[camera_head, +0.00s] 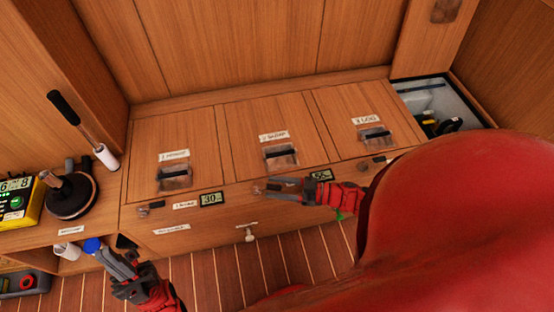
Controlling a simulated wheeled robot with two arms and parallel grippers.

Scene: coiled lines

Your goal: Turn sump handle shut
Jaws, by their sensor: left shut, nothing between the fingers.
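A small metal handle (260,189) sits on the cabinet front below the middle hatch, whose label (274,136) is too small to read surely. My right gripper (270,189) has its two fingers spread, pointing left, with the tips at this handle. I cannot tell whether they touch it. Similar small handles sit below the left hatch (150,208) and the right hatch (375,163). My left gripper (98,247) is shut at the lower left, close to a blue-capped item (92,245). I cannot tell whether it touches that item.
Digital displays sit on the front, one (211,198) reading 30 and another (321,175) by my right gripper. A pale T-shaped knob (247,232) juts out lower down. A black-handled lever (82,130) and a yellow meter (15,200) stand left. An open bin (438,100) is at right.

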